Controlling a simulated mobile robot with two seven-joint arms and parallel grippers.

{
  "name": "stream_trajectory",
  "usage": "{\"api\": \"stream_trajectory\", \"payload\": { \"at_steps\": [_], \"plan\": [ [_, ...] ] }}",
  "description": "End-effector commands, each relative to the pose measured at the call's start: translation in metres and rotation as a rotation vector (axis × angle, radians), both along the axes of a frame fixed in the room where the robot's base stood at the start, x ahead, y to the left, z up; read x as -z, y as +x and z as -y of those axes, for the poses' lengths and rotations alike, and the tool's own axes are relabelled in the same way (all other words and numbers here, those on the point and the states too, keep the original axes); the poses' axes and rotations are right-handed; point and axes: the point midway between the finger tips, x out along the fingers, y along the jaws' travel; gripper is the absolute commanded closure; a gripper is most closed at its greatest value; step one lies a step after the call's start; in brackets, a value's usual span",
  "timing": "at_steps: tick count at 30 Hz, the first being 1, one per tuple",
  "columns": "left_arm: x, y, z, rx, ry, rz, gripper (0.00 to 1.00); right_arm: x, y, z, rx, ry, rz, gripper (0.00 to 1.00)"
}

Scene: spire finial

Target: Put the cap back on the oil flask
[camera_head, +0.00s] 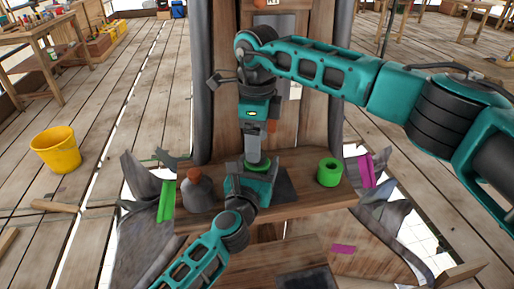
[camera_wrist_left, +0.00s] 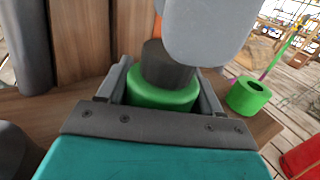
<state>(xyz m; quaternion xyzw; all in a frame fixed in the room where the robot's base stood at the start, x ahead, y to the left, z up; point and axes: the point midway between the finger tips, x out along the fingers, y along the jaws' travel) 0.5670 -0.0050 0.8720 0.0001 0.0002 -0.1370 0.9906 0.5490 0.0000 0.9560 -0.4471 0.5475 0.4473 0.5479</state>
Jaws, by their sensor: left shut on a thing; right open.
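My left gripper (camera_head: 256,175) is at the middle of the wooden shelf, shut on a green round piece (camera_wrist_left: 163,98). A dark cylinder (camera_wrist_left: 168,64) rises from the green piece; I cannot tell whether it is a cap or a neck. My right gripper (camera_head: 255,148) is open and points down just above the green piece; a grey part of it (camera_wrist_left: 208,30) hides some of the dark cylinder in the left wrist view. A grey flask-shaped vessel (camera_head: 197,194) with an orange-brown top (camera_head: 193,174) stands upright left of my left gripper.
A green hollow cylinder (camera_head: 329,173) stands on the shelf (camera_head: 306,198) at the right. A dark flat patch (camera_head: 285,184) lies beside my left gripper. Wooden uprights (camera_head: 225,90) rise behind. A yellow bucket (camera_head: 55,150) stands on the floor at left.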

Motion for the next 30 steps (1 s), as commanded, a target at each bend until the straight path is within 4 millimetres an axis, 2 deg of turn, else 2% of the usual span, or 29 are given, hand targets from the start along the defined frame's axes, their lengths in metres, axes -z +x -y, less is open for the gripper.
{"api": "stream_trajectory", "payload": {
  "at_steps": [1, 6, 12, 17, 25, 26, 30],
  "plan": [
    [0.0, 0.0, 0.0, 0.0, 0.0, -0.001, 1.0, -0.014, 0.001, 0.0, 0.0, 0.001, 0.004, 0.31],
    [0.0, 0.0, 0.0, 0.0, 0.0, -0.001, 1.0, -0.05, 0.001, 0.0, 0.001, 0.001, 0.004, 0.31],
    [0.0, 0.0, 0.0, 0.0, 0.0, -0.001, 1.0, -0.08, 0.0, 0.0, 0.001, 0.0, 0.002, 0.31],
    [0.0, 0.0, 0.0, 0.0, 0.0, -0.001, 1.0, -0.09, 0.0, 0.0, 0.001, 0.0, 0.001, 0.31],
    [0.0, 0.0, 0.0, 0.0, 0.0, -0.001, 1.0, -0.09, 0.0, 0.0, 0.0, 0.0, 0.0, 0.31],
    [0.0, 0.0, 0.0, 0.0, 0.0, -0.001, 0.33, -0.09, 0.0, 0.0, 0.0, 0.0, 0.0, 0.31],
    [0.0, 0.0, 0.0, 0.0, 0.0, -0.001, 0.2, -0.09, 0.0, 0.0, 0.0, 0.0, 0.0, 0.31]
  ]
}}
